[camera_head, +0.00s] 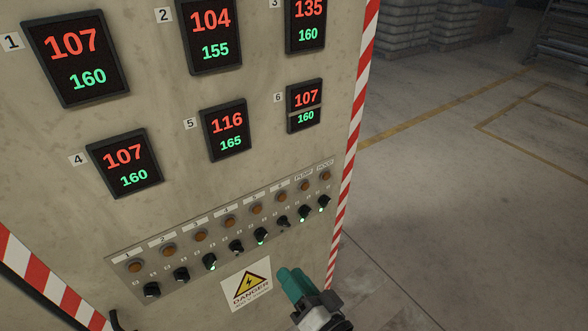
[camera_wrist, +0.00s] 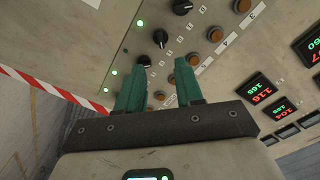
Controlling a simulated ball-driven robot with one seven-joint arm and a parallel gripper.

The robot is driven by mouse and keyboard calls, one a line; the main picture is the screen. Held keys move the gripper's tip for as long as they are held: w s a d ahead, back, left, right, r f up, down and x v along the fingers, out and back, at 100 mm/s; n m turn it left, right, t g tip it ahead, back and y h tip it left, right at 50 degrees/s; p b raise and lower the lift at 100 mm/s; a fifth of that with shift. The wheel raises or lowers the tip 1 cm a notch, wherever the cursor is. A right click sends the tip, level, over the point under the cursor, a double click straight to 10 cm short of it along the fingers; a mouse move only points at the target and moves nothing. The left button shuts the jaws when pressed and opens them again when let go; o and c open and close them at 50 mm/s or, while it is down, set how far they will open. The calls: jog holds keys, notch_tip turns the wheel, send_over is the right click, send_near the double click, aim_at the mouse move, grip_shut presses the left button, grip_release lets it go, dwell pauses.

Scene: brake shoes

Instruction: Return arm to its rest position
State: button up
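My gripper (camera_head: 293,281) shows at the bottom of the head view, in front of the control cabinet (camera_head: 210,185) and below the right part of its switch row. In the wrist view its two teal fingers (camera_wrist: 163,75) stand apart with nothing between them. One fingertip overlaps a black knob (camera_wrist: 144,60) in that view; I cannot tell whether it touches. The arm behind the gripper is mostly out of view.
A switch panel (camera_head: 148,270) with several black knobs, lamps and green lights crosses the cabinet. Several red-and-green displays (camera_head: 75,58) sit above it. A yellow danger label (camera_head: 247,284) is left of my gripper. Open concrete floor (camera_head: 450,190) lies right; stacked sacks (camera_head: 405,25) stand far back.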

jog(key=s+d+f+n+g+h, duration=0.2)
jog(key=s+d+f+g+h, duration=0.3)
jog(key=s+d, duration=0.4)
jog(key=s+d+f+n+g+h, duration=0.1)
jog(key=s+d+f+g+h, duration=0.2)
jog(key=s+d+f+g, duration=0.55)
jog(key=s+d+r+m+h, duration=0.1)
jog(key=s+d+r+h, duration=0.1)
jog(key=s+d, duration=0.6)
jog(key=shift+s+d+r, duration=0.15)
jog(key=shift+d+r, duration=0.05)
jog(key=shift+d, duration=0.5)
jog(key=shift+g, duration=0.25)
